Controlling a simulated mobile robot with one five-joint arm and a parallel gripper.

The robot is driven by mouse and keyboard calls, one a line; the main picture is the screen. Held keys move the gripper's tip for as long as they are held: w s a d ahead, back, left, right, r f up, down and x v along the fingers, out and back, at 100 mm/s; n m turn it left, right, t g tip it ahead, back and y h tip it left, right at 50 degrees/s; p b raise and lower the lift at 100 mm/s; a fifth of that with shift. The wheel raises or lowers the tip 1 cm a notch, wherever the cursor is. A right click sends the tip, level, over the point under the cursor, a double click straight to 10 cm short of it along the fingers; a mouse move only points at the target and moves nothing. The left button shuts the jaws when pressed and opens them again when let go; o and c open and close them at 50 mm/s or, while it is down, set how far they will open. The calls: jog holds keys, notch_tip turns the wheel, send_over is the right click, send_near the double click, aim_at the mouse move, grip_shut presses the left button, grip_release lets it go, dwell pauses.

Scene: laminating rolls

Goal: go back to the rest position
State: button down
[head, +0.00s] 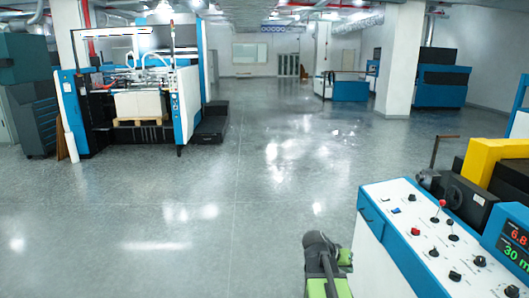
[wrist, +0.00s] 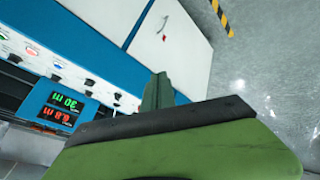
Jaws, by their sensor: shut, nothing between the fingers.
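My gripper (wrist: 157,104) shows in the wrist view as a large green finger with a dark pad and a smaller green finger tip beyond it. It is shut and holds nothing. In the head view my green and dark grey arm end (head: 325,262) is at the bottom, just left of the white and blue control console (head: 372,250). The console's panel and digital display (wrist: 62,108) also lie at the left of the wrist view, beside the gripper. I cannot tell the exact gap between gripper and console.
The console carries several knobs and small levers, with a yellow machine part (head: 488,158) behind it. A large blue and white machine (head: 185,105) stands at the back left. A white pillar (head: 398,70) stands at the back right. The grey floor (head: 225,220) between is clear.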

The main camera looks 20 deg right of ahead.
jog(key=w+a+f+n+y, duration=0.1)
jog(key=a+n, duration=0.1)
jog(key=a, duration=0.6)
jog(key=w+a+f+n+y, duration=0.1)
jog(key=w+a+f+y, duration=0.1)
jog(key=a, duration=0.6)
jog(key=s+a+f+n+y, duration=0.1)
jog(key=s+a+n+y, duration=0.1)
jog(key=a, duration=0.7)
jog(key=s+a+f+n+g+y, duration=0.1)
jog(key=s+a+f+n+y, duration=0.1)
jog(key=a, duration=0.8)
jog(key=shift+s+n+y, duration=0.7)
jog(key=shift+s+n, duration=0.1)
jog(key=shift+s, duration=0.2)
jog(key=shift+s+d, duration=0.1)
